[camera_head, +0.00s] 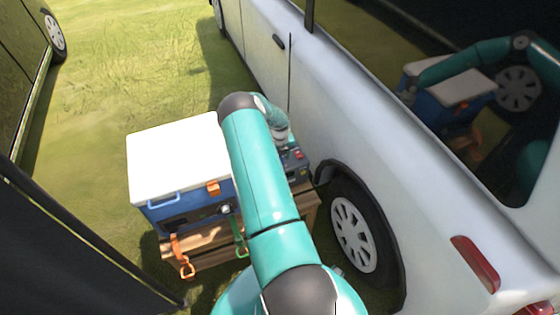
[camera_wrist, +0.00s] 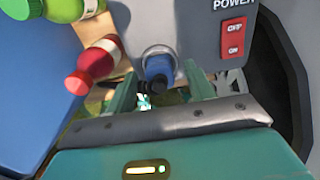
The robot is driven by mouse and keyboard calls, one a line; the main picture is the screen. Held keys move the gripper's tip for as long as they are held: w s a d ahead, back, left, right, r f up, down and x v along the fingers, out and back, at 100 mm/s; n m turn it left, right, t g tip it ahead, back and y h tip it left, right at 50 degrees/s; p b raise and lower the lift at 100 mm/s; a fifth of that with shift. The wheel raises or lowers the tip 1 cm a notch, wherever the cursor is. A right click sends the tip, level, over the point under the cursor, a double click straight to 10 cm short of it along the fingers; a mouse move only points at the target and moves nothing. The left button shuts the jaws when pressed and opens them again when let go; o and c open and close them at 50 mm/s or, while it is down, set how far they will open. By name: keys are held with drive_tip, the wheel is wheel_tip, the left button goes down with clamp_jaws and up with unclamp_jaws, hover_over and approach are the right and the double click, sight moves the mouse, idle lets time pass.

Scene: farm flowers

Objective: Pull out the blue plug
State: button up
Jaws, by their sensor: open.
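The blue plug (camera_wrist: 158,70) sits in a round metal socket on a grey panel (camera_wrist: 190,22) in the wrist view. A dark cable seems to run from its lower end. My gripper (camera_wrist: 160,88) is open, with one teal finger to the left of the plug and one to the right. The fingers appear apart from the plug; whether either touches it I cannot tell. A red power switch (camera_wrist: 234,38) is on the panel to the right. In the head view my arm covers the plug and most of the powered box (camera_head: 298,160).
A red bottle (camera_wrist: 95,65) and a green bottle (camera_wrist: 62,8) lie left of the plug. A blue cooler with a white lid (camera_head: 175,160) stands on a wooden crate (camera_head: 205,250). A white vehicle (camera_head: 375,125) is close on the right. Grass lies open behind.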

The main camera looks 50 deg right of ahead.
drive_tip(key=shift+f, duration=0.5)
drive_tip(key=shift+c, duration=0.4)
clamp_jaws()
drive_tip(key=shift+r, duration=0.1)
drive_tip(key=shift+r, duration=0.1)
drive_tip(key=shift+r, duration=2.85)
